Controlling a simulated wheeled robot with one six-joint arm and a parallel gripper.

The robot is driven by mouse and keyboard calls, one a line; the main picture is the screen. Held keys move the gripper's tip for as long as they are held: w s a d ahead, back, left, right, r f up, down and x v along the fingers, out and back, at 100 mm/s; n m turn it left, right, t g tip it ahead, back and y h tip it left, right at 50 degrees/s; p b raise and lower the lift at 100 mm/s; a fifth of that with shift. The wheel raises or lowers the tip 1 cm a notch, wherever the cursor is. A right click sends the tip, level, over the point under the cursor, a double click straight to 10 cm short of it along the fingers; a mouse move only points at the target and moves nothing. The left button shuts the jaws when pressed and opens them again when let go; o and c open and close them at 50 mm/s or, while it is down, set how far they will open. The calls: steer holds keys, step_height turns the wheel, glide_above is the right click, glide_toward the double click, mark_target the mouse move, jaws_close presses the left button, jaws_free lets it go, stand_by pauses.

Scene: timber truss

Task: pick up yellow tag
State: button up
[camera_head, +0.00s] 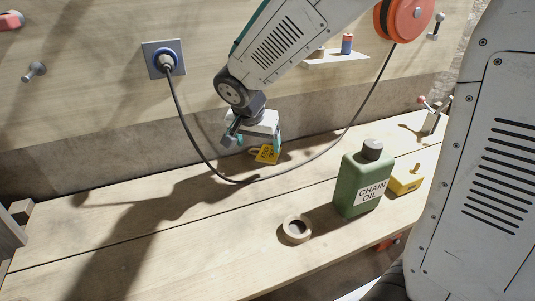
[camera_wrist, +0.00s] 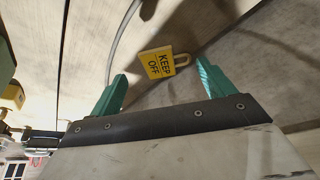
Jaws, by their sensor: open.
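The yellow tag (camera_head: 267,154) reads "KEEP OFF" and has a pale loop at one end. In the head view it shows just below my gripper (camera_head: 262,143), near the back of the wooden bench. In the wrist view the tag (camera_wrist: 157,62) appears ahead of and between the two green fingertips of my gripper (camera_wrist: 160,75), with its loop toward the right finger. My gripper is open and empty, and the fingers look apart from the tag. I cannot tell the exact gap in height.
A black cable (camera_head: 185,128) runs from a wall socket (camera_head: 163,59) down across the bench close to the tag. A green chain oil can (camera_head: 350,178), a tape ring (camera_head: 296,229) and a yellow box (camera_head: 406,179) stand to the right. The bench's left part (camera_head: 120,235) is clear.

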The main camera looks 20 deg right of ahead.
mark_target(266, 158)
steer(key=x, duration=0.3)
steer(key=d+x, duration=0.1)
steer(key=x, duration=0.3)
steer(key=shift+d, duration=0.1)
steer(key=shift+r, duration=0.1)
steer(key=c, duration=1.1)
steer(key=shift+c, duration=0.2)
